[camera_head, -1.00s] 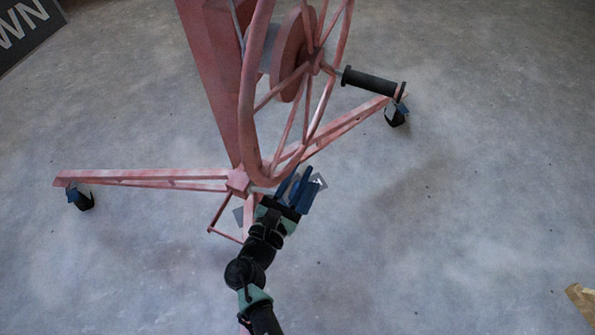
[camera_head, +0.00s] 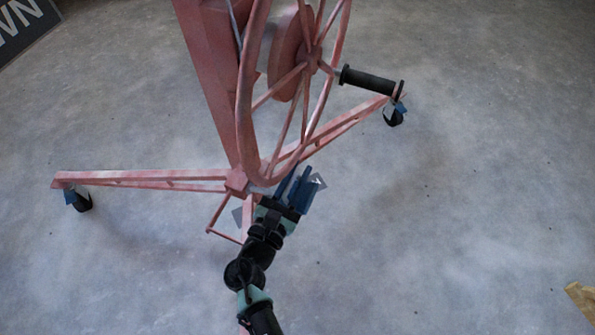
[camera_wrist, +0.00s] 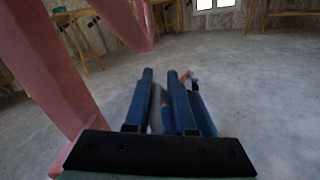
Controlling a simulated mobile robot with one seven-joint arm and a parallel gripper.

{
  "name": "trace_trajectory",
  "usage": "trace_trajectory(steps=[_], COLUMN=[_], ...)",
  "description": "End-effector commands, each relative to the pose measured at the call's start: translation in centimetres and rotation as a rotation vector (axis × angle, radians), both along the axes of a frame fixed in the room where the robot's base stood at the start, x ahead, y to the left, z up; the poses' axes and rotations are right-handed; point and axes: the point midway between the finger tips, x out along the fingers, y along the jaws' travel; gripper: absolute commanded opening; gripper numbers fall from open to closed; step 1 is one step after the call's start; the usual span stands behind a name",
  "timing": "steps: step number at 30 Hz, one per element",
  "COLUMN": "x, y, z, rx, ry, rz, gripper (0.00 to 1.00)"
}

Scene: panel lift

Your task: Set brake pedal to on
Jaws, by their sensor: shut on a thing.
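My gripper (camera_head: 296,185) is low over the floor beside the front foot of the pink panel lift (camera_head: 235,183). Its two blue fingers also show in the wrist view (camera_wrist: 163,98), close together around a narrow greyish piece (camera_wrist: 157,110). They are shut on it; I take it to be the brake pedal, but its shape is mostly hidden by the fingers. Whether the pedal is on or off cannot be told.
The lift's hand wheel (camera_head: 307,65) hangs just above my gripper, with a black handle (camera_head: 368,80) to the right. Legs with casters (camera_head: 393,115) spread left (camera_head: 80,200) and right. A pink frame bar is at left in the wrist view (camera_wrist: 45,65).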

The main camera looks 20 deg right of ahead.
Motion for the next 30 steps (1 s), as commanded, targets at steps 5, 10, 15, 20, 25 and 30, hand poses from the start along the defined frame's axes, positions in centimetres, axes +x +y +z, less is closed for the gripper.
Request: trace_trajectory(steps=[5,10,15,20,25,30], x=[0.1,-0.2,-0.8,-1.5,-1.9,-2.2], y=[0.7,0.4,-0.1,-0.7,-1.2,-1.4], z=[-0.7,-1.4,-2.9,-5.0,-7.1,-9.0], rx=[0.018,0.046,0.107,0.198,0.302,0.398], ry=[-0.007,-0.035,-0.1,-0.2,-0.317,-0.424], rz=[0.021,0.02,0.019,0.019,0.02,0.021], gripper=[0.0,0.0,0.0,0.0,0.0,0.0])
